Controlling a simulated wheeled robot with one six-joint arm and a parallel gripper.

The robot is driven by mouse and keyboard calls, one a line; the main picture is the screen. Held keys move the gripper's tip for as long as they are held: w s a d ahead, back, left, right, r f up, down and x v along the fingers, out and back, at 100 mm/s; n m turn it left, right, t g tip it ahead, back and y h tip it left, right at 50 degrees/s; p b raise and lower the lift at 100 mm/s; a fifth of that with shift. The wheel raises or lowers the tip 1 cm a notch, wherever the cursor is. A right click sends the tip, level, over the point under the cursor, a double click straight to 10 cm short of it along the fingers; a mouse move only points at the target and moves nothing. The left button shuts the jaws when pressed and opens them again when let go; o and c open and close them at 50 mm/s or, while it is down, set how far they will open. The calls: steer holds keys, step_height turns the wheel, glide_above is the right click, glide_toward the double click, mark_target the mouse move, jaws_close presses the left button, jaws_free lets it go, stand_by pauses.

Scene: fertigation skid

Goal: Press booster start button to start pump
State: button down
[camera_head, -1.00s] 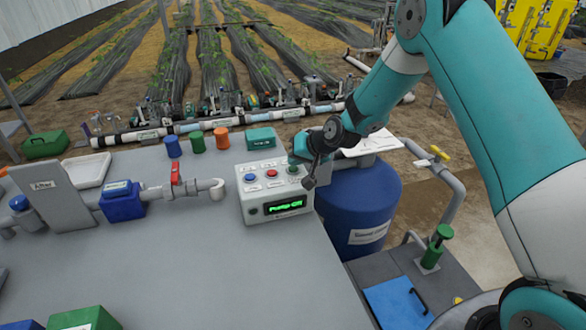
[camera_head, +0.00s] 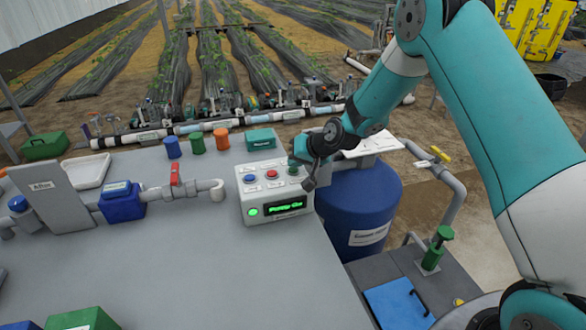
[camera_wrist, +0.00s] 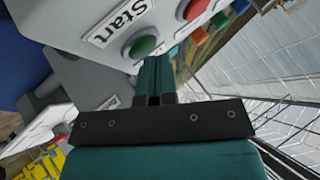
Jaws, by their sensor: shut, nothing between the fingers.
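The white control box (camera_head: 258,200) stands on the grey bench with a row of blue, red and green buttons on its sloped top. The green button (camera_wrist: 141,46) sits beside a "Start" label (camera_wrist: 118,22) in the wrist view. My gripper (camera_wrist: 158,62) is shut and empty, its fingertips right at the green button; I cannot tell whether they touch it. In the head view my gripper (camera_head: 294,162) partly hides that button. The box's display (camera_head: 286,205) shows green text that looks like "Pump On", and a green lamp (camera_head: 253,212) beside it is lit.
The red button (camera_head: 271,174) and blue button (camera_head: 250,178) are close to the left of my gripper. A pipe with a red-handled valve (camera_head: 175,178) and a blue unit (camera_head: 121,202) stand further left. A blue barrel (camera_head: 356,205) stands to the right.

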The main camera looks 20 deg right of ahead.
steer(key=shift+r, duration=0.65)
steer(key=shift+r+p, duration=0.1)
steer(key=shift+p, duration=0.2)
steer(key=shift+r+p, duration=1.6)
steer(key=shift+r, duration=0.85)
steer(key=s+a+r+n+g, duration=0.2)
steer(key=s+a+r, duration=0.1)
steer(key=s+r, duration=0.4)
steer(key=s+a+r+n+g, duration=0.1)
steer(key=s+a+r+n, duration=0.15)
steer(key=s+r, duration=0.45)
steer(key=s+r+n+g, duration=0.2)
steer(key=s, duration=1)
steer(key=s+r+n+g+h, duration=0.1)
steer(key=s+n+g, duration=0.1)
steer(key=s, duration=1.1)
steer(key=shift+s+d+r, duration=0.15)
steer(key=shift+d+r, duration=0.05)
steer(key=shift+r, duration=0.2)
